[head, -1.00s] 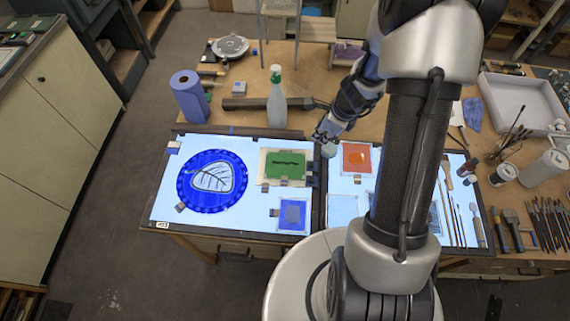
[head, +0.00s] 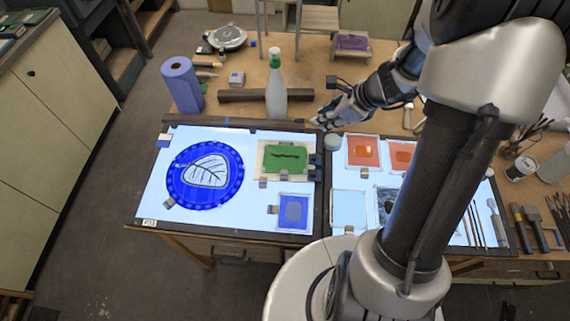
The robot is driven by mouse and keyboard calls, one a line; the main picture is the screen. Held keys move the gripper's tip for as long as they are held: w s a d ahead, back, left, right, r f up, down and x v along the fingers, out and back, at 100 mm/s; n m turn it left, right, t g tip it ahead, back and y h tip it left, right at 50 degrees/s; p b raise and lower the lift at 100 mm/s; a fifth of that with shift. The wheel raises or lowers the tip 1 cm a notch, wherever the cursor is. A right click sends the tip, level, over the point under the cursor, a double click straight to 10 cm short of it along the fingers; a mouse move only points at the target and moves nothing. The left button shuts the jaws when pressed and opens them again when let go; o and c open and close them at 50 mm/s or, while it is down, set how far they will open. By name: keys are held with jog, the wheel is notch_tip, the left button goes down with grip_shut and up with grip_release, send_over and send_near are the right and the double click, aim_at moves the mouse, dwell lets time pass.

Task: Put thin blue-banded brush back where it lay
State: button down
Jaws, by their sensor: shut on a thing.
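My gripper (head: 325,122) is at the back edge of the light table, close to the gap between its two lit panels. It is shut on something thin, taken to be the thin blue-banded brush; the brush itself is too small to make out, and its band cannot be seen. A small grey-green pot (head: 332,142) is just below the gripper in the picture; I cannot tell whether anything touches it. Several thin brushes (head: 471,222) lie side by side on the right panel, partly hidden by my arm.
The left panel (head: 235,142) holds a blue round leaf piece (head: 233,183), a green pane (head: 285,158) and a blue pane (head: 293,211). Orange panes (head: 362,152) lie on the right panel. A spray bottle (head: 276,95) and paper roll (head: 183,86) stand behind.

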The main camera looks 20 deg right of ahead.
jog(key=t+y+b, duration=0.1)
jog(key=b, duration=0.2)
jog(key=shift+f, duration=0.3)
jog(key=b, duration=0.2)
jog(key=shift+m+t+y+b, duration=0.3)
jog(key=shift+b, duration=0.1)
jog(key=shift+r+t+y+b, duration=0.25)
jog(key=shift+t+y+b, duration=0.05)
jog(key=shift+b, duration=0.3)
jog(key=t+y+b, duration=0.1)
jog(key=b, duration=0.2)
jog(key=shift+f+b, duration=0.3)
jog(key=shift+r+m+t+y+b, duration=0.15)
jog(key=shift+m+t+y+b, duration=0.15)
jog(key=shift+t+y+b, duration=0.35)
jog(key=shift+r, duration=0.25)
